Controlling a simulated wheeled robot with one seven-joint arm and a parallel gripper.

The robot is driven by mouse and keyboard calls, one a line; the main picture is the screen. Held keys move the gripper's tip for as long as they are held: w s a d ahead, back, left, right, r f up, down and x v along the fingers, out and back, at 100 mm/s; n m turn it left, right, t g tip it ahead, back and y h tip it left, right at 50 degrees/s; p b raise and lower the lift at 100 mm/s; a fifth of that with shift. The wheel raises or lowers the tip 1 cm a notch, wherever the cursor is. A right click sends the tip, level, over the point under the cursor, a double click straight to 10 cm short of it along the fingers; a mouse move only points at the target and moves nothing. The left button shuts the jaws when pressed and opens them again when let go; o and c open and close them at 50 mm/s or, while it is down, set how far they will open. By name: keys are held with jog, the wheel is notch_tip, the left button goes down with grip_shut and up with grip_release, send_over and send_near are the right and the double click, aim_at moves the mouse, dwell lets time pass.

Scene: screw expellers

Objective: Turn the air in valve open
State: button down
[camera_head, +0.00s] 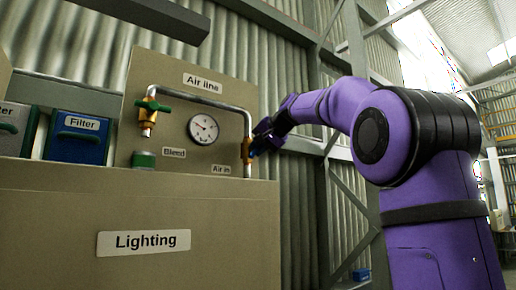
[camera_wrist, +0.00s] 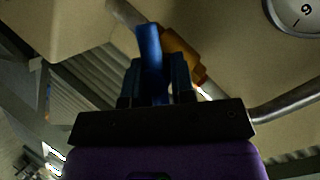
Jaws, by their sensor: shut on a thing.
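The air in valve is a brass body (camera_head: 246,150) on the right-hand pipe, above the "Air in" label (camera_head: 221,169), in the head view. In the wrist view its brass body (camera_wrist: 183,50) sits on the grey pipe, with a blue lever handle (camera_wrist: 150,42) beside it. My gripper (camera_wrist: 156,78) is shut on the blue handle, one dark finger on each side of it. In the head view my gripper (camera_head: 263,139) reaches the valve from the right and hides most of the handle.
A round gauge (camera_head: 203,129) sits left of the valve. A blue Filter box (camera_head: 77,137) and the Lighting cabinet (camera_head: 200,215) stand nearby.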

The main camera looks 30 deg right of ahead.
jog(key=n+h, duration=0.3)
jog(key=shift+f+n, duration=0.15)
jog(key=shift+n, duration=0.15)
jog(key=shift+n+h, duration=0.7)
jog(key=shift+h, duration=0.1)
jog(key=c, duration=1)
grip_release()
jog(key=shift+s+r, duration=0.1)
jog(key=shift+r, duration=0.1)
jog(key=v, duration=1)
jog(key=shift+s+a+f, duration=0.1)
jog(key=shift+s, duration=0.2)
